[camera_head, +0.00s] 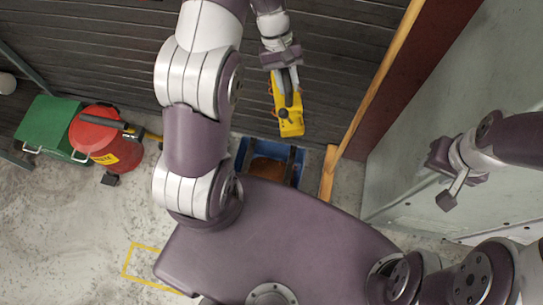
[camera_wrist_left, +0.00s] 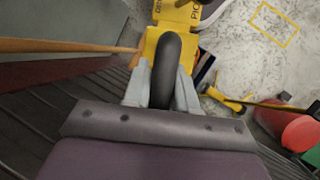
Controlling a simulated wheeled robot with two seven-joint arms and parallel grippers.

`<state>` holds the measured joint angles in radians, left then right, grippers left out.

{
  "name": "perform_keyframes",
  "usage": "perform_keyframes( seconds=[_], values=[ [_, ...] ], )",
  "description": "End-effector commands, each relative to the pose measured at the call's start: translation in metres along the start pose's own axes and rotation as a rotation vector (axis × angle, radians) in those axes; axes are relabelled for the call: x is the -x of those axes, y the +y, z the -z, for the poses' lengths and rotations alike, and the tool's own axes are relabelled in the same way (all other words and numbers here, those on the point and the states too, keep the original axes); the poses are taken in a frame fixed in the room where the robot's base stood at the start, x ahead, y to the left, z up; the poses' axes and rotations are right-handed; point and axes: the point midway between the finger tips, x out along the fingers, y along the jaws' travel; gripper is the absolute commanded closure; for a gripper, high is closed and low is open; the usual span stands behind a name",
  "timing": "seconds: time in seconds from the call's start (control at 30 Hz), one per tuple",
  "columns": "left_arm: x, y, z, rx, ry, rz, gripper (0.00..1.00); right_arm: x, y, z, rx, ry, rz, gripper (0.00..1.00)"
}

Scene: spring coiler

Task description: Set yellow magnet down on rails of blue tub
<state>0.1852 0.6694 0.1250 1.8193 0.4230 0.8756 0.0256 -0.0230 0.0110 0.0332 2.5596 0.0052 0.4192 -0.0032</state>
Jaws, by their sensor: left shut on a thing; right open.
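The yellow magnet (camera_head: 289,119) hangs from my left gripper (camera_head: 287,84), which is shut on its dark handle. In the left wrist view the black handle (camera_wrist_left: 165,70) sits between the two grey fingers of the left gripper (camera_wrist_left: 163,85), with the yellow body (camera_wrist_left: 178,14) beyond. The blue tub (camera_head: 240,157) stands on the floor below the magnet in the head view, partly hidden by my base. A brown content and a dark bar across the tub show. The magnet is apart from the tub. My right gripper (camera_head: 447,193) is open and empty at the right.
A red canister (camera_head: 98,140) and a green box (camera_head: 46,126) stand at the left. A wooden post (camera_head: 327,173) is close to the tub's right side. A grey panel (camera_head: 420,120) stands at the right. A yellow floor outline (camera_head: 128,262) lies at the lower left on open floor.

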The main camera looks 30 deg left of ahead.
Motion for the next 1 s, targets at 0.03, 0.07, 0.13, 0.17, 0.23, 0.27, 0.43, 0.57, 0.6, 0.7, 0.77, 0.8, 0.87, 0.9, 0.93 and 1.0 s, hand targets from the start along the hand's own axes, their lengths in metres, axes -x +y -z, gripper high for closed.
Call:
perform_keyframes(
  seconds=[0.03,0.07,0.13,0.17,0.23,0.27,0.43,0.57,0.6,0.7,0.77,0.8,0.87,0.9,0.93,1.0],
  values=[
    [-0.04,-0.009,0.017,-0.001,0.001,0.0,1.0,-0.048,0.0,-0.006,0.0,-0.001,0.0,0.57],
    [-0.053,-0.011,0.022,0.0,0.001,0.0,1.0,-0.064,0.0,-0.008,0.0,-0.001,0.0,0.57],
    [-0.081,-0.018,0.033,0.0,0.001,0.0,1.0,-0.099,0.0,-0.012,0.0,-0.001,0.0,0.57],
    [-0.091,-0.02,0.038,0.0,0.002,0.0,1.0,-0.113,0.0,-0.014,0.0,-0.001,0.0,0.57],
    [-0.111,-0.024,0.046,0.0,0.002,0.0,1.0,-0.139,0.0,-0.017,0.0,-0.001,0.0,0.57],
    [-0.118,-0.026,0.049,-0.001,0.002,0.0,1.0,-0.148,0.0,-0.018,0.0,-0.001,0.0,0.57],
    [-0.138,-0.03,0.057,0.0,0.002,0.0,1.0,-0.177,0.0,-0.021,0.0,0.0,0.0,0.57],
    [-0.139,-0.031,0.057,0.0,0.002,0.001,1.0,-0.179,0.0,-0.021,0.0,0.0,0.0,0.57],
    [-0.139,-0.031,0.057,0.0,0.001,0.001,1.0,-0.178,0.0,-0.021,0.0,0.0,0.0,0.57],
    [-0.137,-0.03,0.056,0.0,0.001,0.001,1.0,-0.177,0.0,-0.021,0.0,0.0,0.0,0.57],
    [-0.139,-0.031,0.057,0.003,0.001,0.0,1.0,-0.178,0.0,-0.021,0.0,0.0,0.0,0.57],
    [-0.142,-0.031,0.058,0.01,0.002,-0.002,1.0,-0.181,0.0,-0.022,0.0,0.0,0.0,0.57],
    [-0.152,-0.033,0.062,0.031,0.006,-0.01,1.0,-0.191,0.0,-0.023,0.0,0.0,0.0,0.57],
    [-0.161,-0.035,0.066,0.055,0.012,-0.019,1.0,-0.2,0.0,-0.024,0.0,0.0,0.0,0.57],
    [-0.17,-0.037,0.069,0.078,0.016,-0.027,1.0,-0.207,0.001,-0.025,0.0,0.0,0.0,0.57],
    [-0.193,-0.041,0.079,0.148,0.03,-0.053,1.0,-0.229,0.001,-0.028,0.0,0.0,0.0,0.57]
  ],
)
